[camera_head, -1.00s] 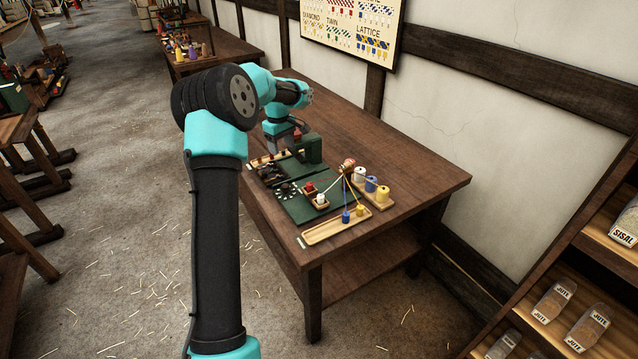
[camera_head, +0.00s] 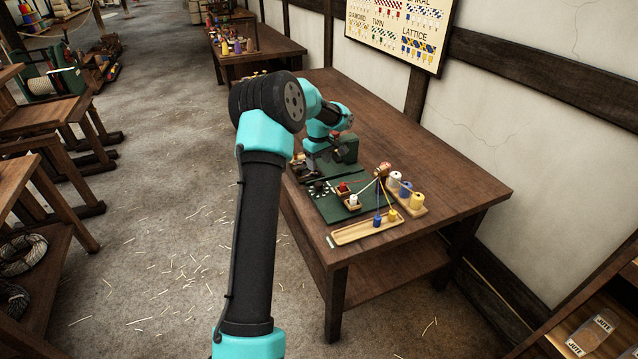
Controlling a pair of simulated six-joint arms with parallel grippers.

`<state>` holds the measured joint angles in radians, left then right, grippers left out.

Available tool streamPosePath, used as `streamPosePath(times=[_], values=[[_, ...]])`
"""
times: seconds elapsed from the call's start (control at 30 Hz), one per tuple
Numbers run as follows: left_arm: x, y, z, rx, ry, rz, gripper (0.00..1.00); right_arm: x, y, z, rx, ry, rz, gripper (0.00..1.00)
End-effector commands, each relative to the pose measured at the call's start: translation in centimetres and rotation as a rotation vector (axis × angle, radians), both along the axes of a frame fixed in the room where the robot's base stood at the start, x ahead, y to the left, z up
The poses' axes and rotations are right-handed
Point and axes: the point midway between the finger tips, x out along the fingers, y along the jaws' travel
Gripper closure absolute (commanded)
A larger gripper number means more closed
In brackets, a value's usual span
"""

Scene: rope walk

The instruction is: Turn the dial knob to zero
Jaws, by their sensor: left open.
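A small dark dial knob (camera_head: 319,186) ringed by white marks sits on the green board (camera_head: 334,211) on the workbench. My left arm comes in from below and bends over the bench. My left gripper (camera_head: 312,163) points down beyond the dial, at the far end of the board beside a green block (camera_head: 346,150). It is open and apart from the knob. Its fingertips are small and partly hidden by my arm. The knob's pointer is too small to read. My right gripper is not in view.
Spools (camera_head: 405,190) stand on the right. The bench's far right is clear.

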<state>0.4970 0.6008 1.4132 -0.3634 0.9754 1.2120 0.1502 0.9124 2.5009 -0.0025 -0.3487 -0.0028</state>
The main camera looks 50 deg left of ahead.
Motion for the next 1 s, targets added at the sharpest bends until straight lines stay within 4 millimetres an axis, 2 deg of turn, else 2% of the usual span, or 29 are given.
streamPosePath(times=[0.2,0.5,0.7,0.97,1.0], values=[[0.0,0.0,-3.9,-0.001,0.003,0.000,0.41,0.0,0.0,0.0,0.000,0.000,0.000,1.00],[0.1,0.0,-8.5,-0.001,0.002,0.000,0.41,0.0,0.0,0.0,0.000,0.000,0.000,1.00],[0.1,0.0,-9.7,0.001,0.000,0.000,0.41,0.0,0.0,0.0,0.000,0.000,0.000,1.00],[0.1,0.0,-9.7,0.000,0.000,0.000,0.41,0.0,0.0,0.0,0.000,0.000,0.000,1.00],[0.1,0.0,-9.7,0.000,0.000,0.000,0.44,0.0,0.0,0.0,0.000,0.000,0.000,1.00]])
